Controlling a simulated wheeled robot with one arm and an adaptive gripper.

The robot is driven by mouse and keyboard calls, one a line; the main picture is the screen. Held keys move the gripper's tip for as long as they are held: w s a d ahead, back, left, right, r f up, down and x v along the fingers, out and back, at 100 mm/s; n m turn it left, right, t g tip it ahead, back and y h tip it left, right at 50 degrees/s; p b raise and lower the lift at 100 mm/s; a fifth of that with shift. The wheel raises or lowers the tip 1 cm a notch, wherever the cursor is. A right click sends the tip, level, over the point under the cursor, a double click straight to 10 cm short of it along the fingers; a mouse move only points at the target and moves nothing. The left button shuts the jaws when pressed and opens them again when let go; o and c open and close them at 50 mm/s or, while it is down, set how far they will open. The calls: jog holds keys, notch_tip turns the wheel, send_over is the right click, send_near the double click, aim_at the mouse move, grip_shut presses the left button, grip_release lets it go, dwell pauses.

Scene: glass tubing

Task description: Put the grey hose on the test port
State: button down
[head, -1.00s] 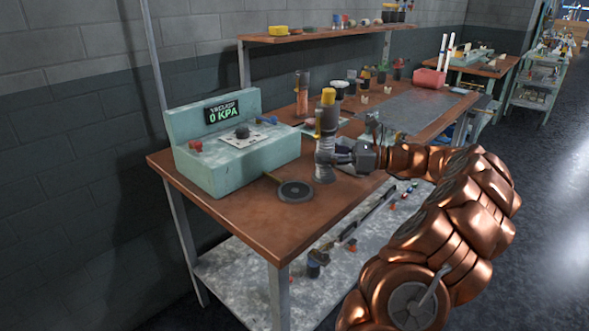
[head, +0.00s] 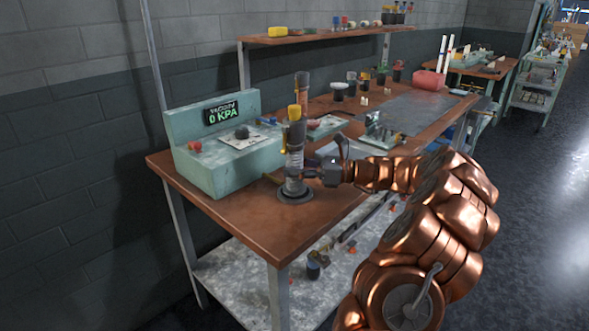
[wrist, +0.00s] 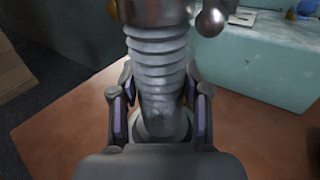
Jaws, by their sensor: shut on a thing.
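The grey hose (head: 295,160) stands upright in my gripper, a ribbed piece with a yellow top. In the wrist view its ribbed body (wrist: 158,70) runs between the two fingers. My gripper (wrist: 162,112) is shut around its lower part; in the head view the gripper (head: 305,172) reaches in from the right. The hose's lower end is over the dark round disc (head: 296,197) on the bench, which looks like the test port. I cannot tell whether the hose is seated on it or just above it. A brass collar shows at the top edge of the wrist view.
A pale green box (head: 212,175) with a "0 KPA" display stands left on the brown bench (head: 225,225). An orange-brown cylinder (head: 302,90) and a small tray (head: 327,127) are behind the hose. The bench's front left corner is clear.

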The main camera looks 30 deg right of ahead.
jog(key=shift+f, duration=0.15)
jog(key=c, duration=0.6)
grip_release()
jog(key=shift+o, duration=0.2)
jog(key=shift+s+d, duration=0.1)
jog(key=v, duration=1.1)
jog(key=shift+s+d, duration=0.25)
jog(key=shift+d, duration=0.05)
jog(key=shift+a, duration=0.1)
